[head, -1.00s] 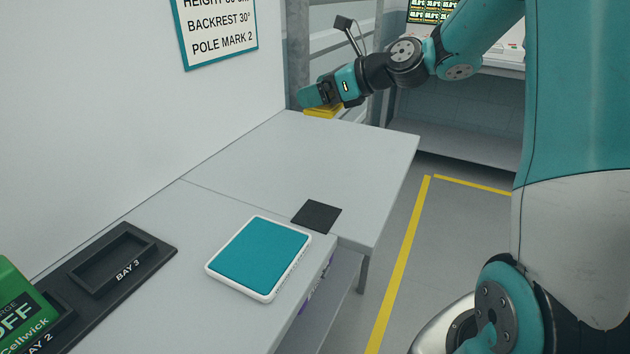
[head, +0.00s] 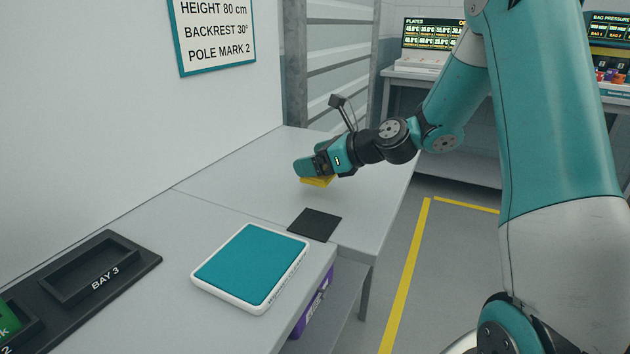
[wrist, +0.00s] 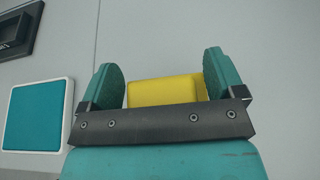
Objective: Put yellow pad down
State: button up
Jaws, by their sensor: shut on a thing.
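The yellow pad (head: 318,182) is held in my gripper (head: 306,172) over the far part of the grey table (head: 230,180). In the wrist view the yellow pad (wrist: 165,90) sits between the two teal fingers of my gripper (wrist: 165,80). The fingers hide most of the pad in the head view. The pad looks raised a little above the table; the exact gap is hard to tell.
A black bay tray (head: 130,262) is at the left. A sign (head: 213,35) hangs on the wall. The tabletop around the gripper is clear.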

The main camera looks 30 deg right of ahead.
jog(key=shift+f+b, duration=0.5)
jog(key=shift+f, duration=1.65)
jog(key=shift+f, duration=0.1)
jog(key=o, duration=0.7)
